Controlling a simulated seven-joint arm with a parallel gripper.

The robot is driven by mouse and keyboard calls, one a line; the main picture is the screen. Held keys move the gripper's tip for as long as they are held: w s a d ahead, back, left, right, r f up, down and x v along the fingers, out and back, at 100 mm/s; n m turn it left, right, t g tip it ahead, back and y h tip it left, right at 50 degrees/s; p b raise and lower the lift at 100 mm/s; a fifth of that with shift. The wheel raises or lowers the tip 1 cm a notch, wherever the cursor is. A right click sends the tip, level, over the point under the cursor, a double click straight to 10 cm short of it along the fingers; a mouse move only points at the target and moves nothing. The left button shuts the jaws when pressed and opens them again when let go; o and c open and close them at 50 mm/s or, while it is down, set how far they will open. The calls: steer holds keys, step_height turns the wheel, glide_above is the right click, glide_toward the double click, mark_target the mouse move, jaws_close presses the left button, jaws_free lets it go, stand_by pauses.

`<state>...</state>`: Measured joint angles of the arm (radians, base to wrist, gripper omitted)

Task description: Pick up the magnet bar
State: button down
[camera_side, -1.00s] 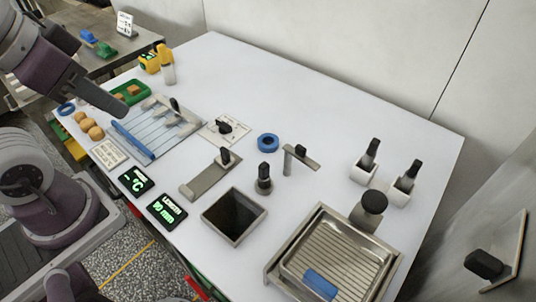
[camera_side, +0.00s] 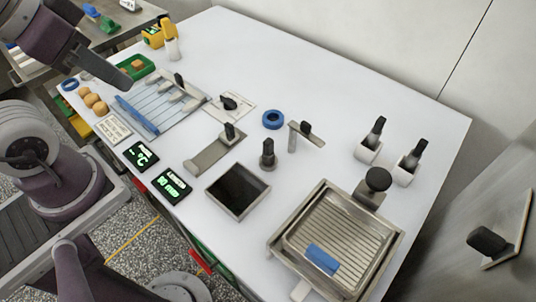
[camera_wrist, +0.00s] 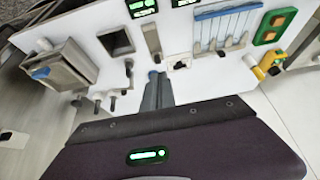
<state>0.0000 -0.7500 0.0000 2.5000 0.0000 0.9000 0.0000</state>
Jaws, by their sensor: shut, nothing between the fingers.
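I cannot tell for certain which thing is the magnet bar. One candidate is the flat grey bar (camera_side: 208,157) with a black knob, lying mid-table in the side view. Another is the long blue strip (camera_side: 136,114) along the near edge of a grey slatted rack (camera_side: 160,106). A short blue block (camera_side: 321,259) lies on the ribbed mesh tray (camera_side: 348,228). My gripper (camera_side: 127,82) hangs above the table's left end in the side view, apart from all of these. In the wrist view my gripper (camera_wrist: 157,92) is shut and empty.
A square dark opening (camera_side: 238,191), a blue ring (camera_side: 273,119) and upright black-knobbed pieces occupy the middle. Two white holders (camera_side: 368,151) with dark handles stand at the right. A green tray (camera_side: 138,73) and round brown pieces (camera_side: 92,101) lie at the left. The back of the table is clear.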

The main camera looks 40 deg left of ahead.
steer(key=c, duration=1.2)
jaws_free()
steer(key=shift+o, duration=0.2)
steer(key=m+g, duration=0.6)
steer(key=m, duration=1.2)
glide_above(268, 151)
steer(key=w, duration=0.2)
steer(key=f, duration=1.5)
steer(key=shift+s+a+f, duration=0.25)
steer(key=shift+a+f, duration=0.05)
steer(key=shift+a, duration=0.1)
steer(key=f, duration=0.7)
steer(key=shift+s+f, duration=0.2)
steer(key=shift+f, duration=0.1)
